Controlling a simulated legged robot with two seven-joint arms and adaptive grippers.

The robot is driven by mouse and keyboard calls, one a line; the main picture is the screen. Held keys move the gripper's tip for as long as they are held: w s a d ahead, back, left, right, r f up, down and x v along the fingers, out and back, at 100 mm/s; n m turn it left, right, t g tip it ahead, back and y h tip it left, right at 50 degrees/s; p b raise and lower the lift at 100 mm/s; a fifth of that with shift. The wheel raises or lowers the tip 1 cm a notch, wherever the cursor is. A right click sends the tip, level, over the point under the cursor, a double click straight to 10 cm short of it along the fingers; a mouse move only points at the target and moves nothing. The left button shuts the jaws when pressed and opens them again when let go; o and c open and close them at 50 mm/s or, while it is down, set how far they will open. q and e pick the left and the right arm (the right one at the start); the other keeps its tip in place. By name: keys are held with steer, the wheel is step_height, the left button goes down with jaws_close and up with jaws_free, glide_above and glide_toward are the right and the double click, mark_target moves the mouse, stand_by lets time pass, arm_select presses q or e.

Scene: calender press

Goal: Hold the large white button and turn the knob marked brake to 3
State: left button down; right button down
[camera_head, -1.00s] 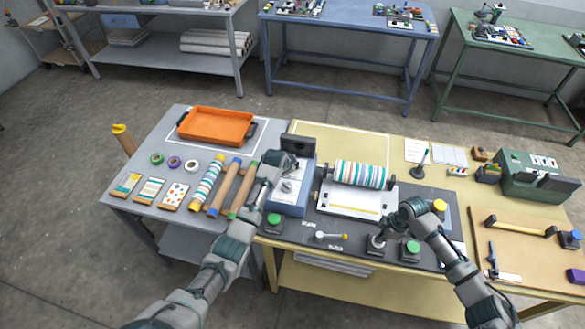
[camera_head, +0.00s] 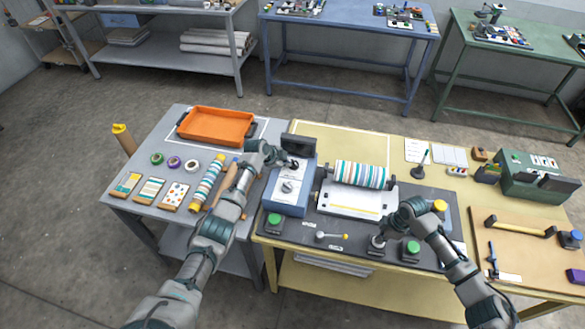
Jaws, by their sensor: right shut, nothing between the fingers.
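The blue control box (camera_head: 288,207) stands left of the roller press, with a light top panel. A lower knob (camera_head: 288,187) on the panel is uncovered; its markings are too small to read. My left gripper (camera_head: 290,163) is at the panel's upper part, by what looks like another knob, which it partly hides. I cannot tell whether its fingers are open or touch that knob. My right gripper (camera_head: 379,237) is shut, pointing down over a dark square button base (camera_head: 375,249) at the press's front. It hides the button top, so I cannot confirm a white button or contact.
Green buttons stand at the front left (camera_head: 274,220) and just right of my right gripper (camera_head: 412,248). A small lever (camera_head: 332,235) lies between them. The striped press roller (camera_head: 361,174) is behind. A dark screen (camera_head: 299,144) rises behind the box.

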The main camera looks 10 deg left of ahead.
arm_select(q)
steer(key=shift+d+f, duration=0.2)
steer(key=shift+d, duration=0.05)
arm_select(e)
steer(key=shift+s+f, duration=0.15)
steer(key=shift+f, duration=0.05)
